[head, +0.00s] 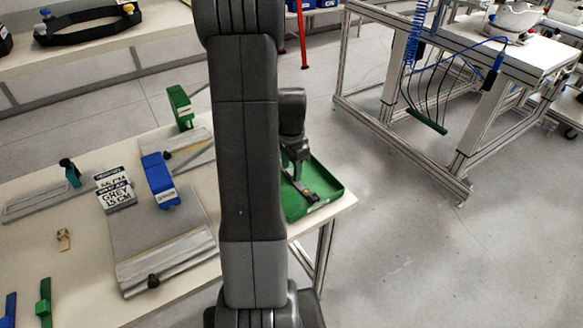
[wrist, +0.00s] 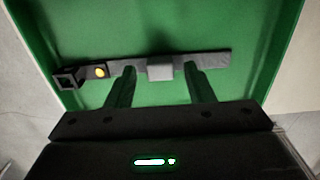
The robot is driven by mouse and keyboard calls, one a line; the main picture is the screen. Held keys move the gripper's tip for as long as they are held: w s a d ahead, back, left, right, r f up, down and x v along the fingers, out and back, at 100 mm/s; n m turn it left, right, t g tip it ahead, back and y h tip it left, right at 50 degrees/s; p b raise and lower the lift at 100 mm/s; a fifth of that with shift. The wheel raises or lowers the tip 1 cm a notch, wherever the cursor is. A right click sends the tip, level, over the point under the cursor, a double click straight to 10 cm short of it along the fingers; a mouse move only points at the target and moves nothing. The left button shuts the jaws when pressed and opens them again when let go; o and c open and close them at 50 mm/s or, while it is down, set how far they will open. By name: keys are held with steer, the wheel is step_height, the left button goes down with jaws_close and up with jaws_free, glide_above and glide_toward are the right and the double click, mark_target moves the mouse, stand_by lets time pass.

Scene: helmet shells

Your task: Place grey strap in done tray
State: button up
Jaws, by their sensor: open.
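The green tray (head: 330,209) sits at the right end of the table, partly hidden behind my arm. The grey strap (wrist: 215,60) lies across the tray floor in the wrist view, with a dark square buckle at its left end, a yellow dot and a light grey block near its middle. In the head view the strap (head: 309,194) is small and partly hidden. My gripper (wrist: 159,76) is open, its fingertips at the strap on either side of the light block. I cannot tell whether they touch it. It also shows in the head view (head: 298,175), over the tray.
A cutting board (head: 150,235) with a blue clamp (head: 160,180) stands left of my arm. A green holder (head: 180,106) is behind. Open floor (head: 420,260) lies right of the table.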

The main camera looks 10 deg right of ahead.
mark_target(291, 172)
step_height(291, 172, up, 12)
steer(key=shift+f, duration=0.25)
steer(key=shift+f, duration=0.1)
stand_by(1.2)
step_height(291, 172, down, 13)
steer(key=shift+r+b, duration=0.1)
steer(key=shift+b, duration=0.2)
step_height(291, 172, up, 3)
steer(key=shift+r+p, duration=0.15)
steer(key=shift+p, duration=0.15)
steer(key=shift+r, duration=0.65)
